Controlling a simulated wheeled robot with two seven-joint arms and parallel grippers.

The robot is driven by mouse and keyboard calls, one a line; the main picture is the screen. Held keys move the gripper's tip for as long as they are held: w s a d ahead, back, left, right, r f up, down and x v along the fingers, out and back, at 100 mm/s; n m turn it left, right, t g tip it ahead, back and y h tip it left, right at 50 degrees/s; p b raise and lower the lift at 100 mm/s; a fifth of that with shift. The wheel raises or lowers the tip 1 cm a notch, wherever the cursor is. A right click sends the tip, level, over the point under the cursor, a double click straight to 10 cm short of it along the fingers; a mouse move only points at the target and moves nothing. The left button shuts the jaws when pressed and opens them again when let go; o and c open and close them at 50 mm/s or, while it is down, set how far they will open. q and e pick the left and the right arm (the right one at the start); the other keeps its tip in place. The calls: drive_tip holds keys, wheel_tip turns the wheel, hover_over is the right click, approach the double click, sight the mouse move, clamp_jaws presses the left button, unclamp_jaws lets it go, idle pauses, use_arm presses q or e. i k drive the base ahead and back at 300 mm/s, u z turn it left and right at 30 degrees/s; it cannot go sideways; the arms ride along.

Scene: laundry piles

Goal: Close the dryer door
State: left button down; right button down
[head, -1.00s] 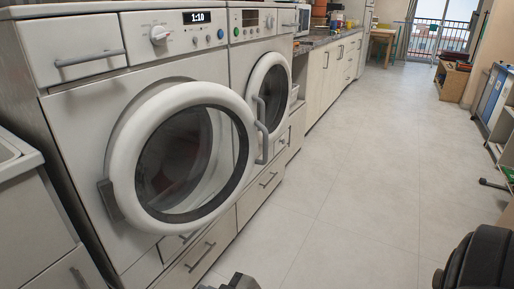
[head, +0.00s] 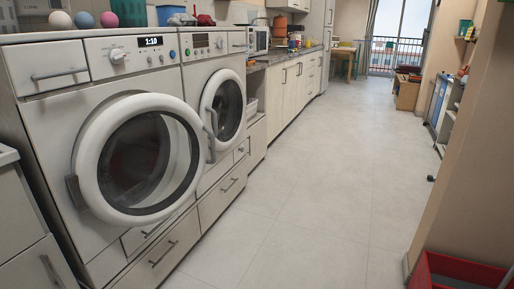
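Two white front-loading machines stand side by side at the left. On the nearer machine (head: 62,118), with a 1:10 display, the round door (head: 90,150) has a white rim, dark glass, a hinge at left and a grey handle (head: 209,146) at right. This door stands out from the front, slightly ajar. Something dark red shows dimly behind its glass. The farther machine (head: 203,72) has a similar round door (head: 227,108) that looks shut. No label shows which machine is the dryer. Neither of my grippers is in view.
Drawers (head: 174,248) sit below the machines. Colored balls (head: 85,20) and a blue container (head: 170,15) rest on top. A red bin (head: 455,270) stands at the lower right by a wall edge (head: 455,160). The pale floor (head: 310,200) between is clear.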

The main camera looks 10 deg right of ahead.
sight(85, 185)
drive_tip(key=z, duration=0.35)
drive_tip(key=i, duration=0.9)
drive_tip(key=u, duration=0.05)
